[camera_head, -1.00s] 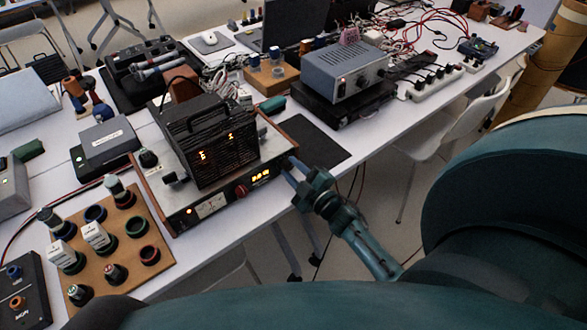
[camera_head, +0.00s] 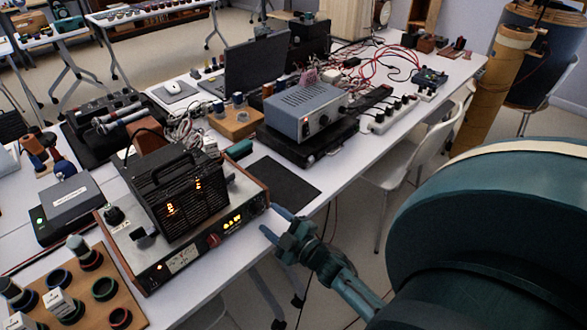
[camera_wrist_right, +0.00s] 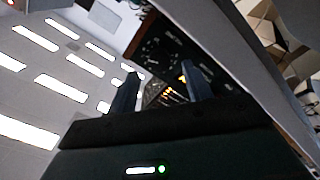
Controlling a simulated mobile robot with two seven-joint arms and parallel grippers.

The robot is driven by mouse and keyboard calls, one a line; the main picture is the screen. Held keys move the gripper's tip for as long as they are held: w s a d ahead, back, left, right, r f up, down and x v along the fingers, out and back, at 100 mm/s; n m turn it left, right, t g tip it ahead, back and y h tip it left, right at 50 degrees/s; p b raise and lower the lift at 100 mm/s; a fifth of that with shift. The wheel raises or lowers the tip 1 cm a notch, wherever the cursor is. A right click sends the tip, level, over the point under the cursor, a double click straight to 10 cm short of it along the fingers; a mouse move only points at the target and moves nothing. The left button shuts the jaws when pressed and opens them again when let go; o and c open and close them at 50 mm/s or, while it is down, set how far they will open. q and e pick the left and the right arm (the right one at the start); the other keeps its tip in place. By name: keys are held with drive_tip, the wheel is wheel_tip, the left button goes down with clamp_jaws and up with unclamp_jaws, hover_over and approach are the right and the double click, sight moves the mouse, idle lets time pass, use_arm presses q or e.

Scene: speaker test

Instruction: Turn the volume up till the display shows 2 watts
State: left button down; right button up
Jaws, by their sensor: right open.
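A red knob (camera_head: 213,240) sits left of the display, and a pale meter is further left. My right gripper (camera_head: 269,219) is open and empty, its fingertips just off the front panel's right end. In the right wrist view the two fingers (camera_wrist_right: 159,83) stand apart, with a dark panel and orange lit marks (camera_wrist_right: 170,94) beyond them. My left gripper is not in view.
A black caged box (camera_head: 180,195) sits on the amplifier. A wooden board with several sockets (camera_head: 122,293) lies to its left. A dark mat (camera_head: 277,183) and a grey power unit (camera_head: 305,110) are to its right. Open floor lies in front of the table.

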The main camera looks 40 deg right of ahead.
drive_tip(key=s, duration=0.9)
drive_tip(key=shift+s+d+b, duration=0.3)
drive_tip(key=shift+s+d, duration=0.1)
drive_tip(key=s+a+m+g+y+p, duration=0.1)
drive_tip(key=s+a+m+g, duration=0.2)
drive_tip(key=a, duration=0.5)
drive_tip(key=s+a+m+g+p, duration=0.1)
drive_tip(key=s+a+m+g, duration=0.2)
drive_tip(key=a, duration=0.6)
drive_tip(key=shift+a+m+g+y, duration=0.2)
drive_tip(key=shift+m+g+y, duration=0.2)
drive_tip(key=shift+m+g, duration=0.45)
drive_tip(key=shift+f, duration=0.1)
idle(0.6)
